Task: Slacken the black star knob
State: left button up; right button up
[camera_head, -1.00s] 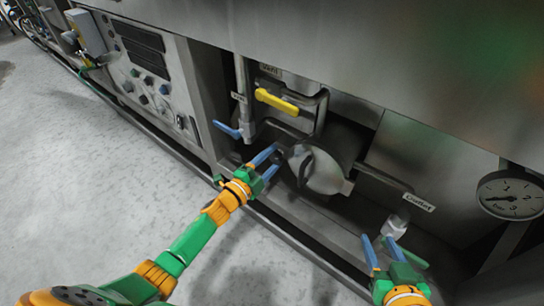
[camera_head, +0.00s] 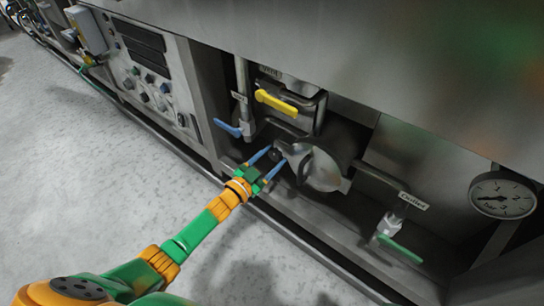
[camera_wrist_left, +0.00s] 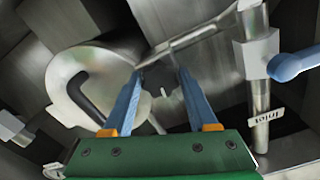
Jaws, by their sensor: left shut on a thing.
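The black star knob (camera_head: 278,154) sits at the left side of the round metal housing (camera_head: 320,168). In the left wrist view the dark knob (camera_wrist_left: 159,77) lies between my two blue fingertips. My left gripper (camera_head: 274,152) reaches in from the lower left and is shut on the knob. The fingers partly cover the knob, so its lobes are hard to make out. My right gripper does not show.
A yellow lever (camera_head: 277,102) is above the knob and a blue lever (camera_head: 228,128) is to its left. A green valve handle (camera_head: 400,249) and a gauge (camera_head: 502,195) are at the right. The floor in front is clear.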

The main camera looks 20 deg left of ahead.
pick_arm(q)
jog(key=shift+n, duration=0.8)
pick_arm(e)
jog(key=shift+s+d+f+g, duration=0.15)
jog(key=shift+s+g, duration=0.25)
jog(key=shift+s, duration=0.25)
pick_arm(q)
jog(key=o, duration=1.4)
jog(key=shift+s+a+p, duration=0.1)
jog(key=shift+s+p, duration=0.2)
jog(key=p+v, duration=0.2)
jog(key=v, duration=0.4)
jog(key=shift+s+p, duration=0.25)
jog(key=shift+p, duration=0.1)
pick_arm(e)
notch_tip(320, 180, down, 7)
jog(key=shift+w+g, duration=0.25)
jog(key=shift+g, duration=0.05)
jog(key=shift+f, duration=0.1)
